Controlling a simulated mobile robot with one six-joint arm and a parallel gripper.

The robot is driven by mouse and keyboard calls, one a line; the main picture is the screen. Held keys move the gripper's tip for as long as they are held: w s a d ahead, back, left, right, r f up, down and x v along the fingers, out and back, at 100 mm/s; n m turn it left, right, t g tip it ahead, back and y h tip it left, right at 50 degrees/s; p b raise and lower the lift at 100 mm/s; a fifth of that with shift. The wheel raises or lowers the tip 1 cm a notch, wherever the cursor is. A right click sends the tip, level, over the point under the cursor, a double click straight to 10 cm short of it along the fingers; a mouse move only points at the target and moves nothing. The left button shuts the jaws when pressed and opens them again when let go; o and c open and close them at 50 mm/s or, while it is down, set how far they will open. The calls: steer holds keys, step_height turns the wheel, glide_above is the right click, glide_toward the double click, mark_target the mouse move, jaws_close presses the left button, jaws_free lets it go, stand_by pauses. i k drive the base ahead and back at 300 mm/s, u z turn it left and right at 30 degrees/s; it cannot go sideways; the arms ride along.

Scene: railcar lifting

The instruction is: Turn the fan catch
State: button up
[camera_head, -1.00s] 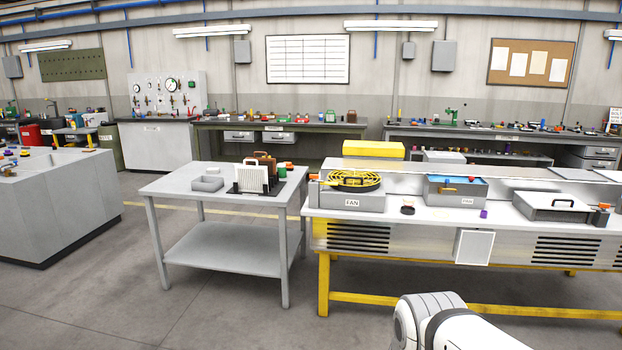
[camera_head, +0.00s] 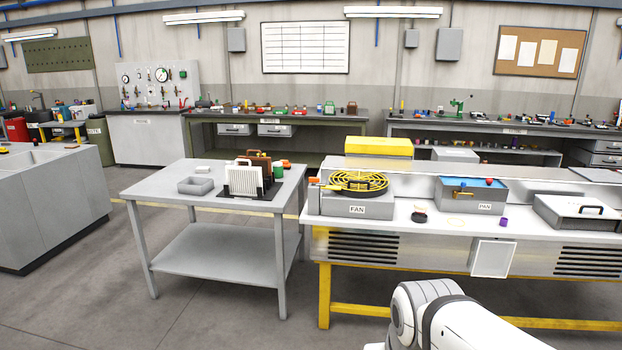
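The fan unit is a grey box (camera_head: 330,207) labelled FAN, on the left end of the long bench. A round yellow fan grille (camera_head: 360,182) with dark gaps sits on its top. My gripper is out of view. Only a white link of my arm shows at the bottom right, in front of the bench and well apart from the fan.
The long bench (camera_head: 400,235) has yellow legs. It also carries a blue-topped box (camera_head: 470,194) labelled PAN and a grey lidded case (camera_head: 580,213). A grey table (camera_head: 160,184) with trays stands to the left. Open floor lies in front.

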mark_target(314, 181)
steer(key=z, duration=0.05)
steer(key=i, duration=2.65)
steer(key=u, duration=1.75)
steer(key=i, duration=0.7)
steer(key=z, duration=0.75)
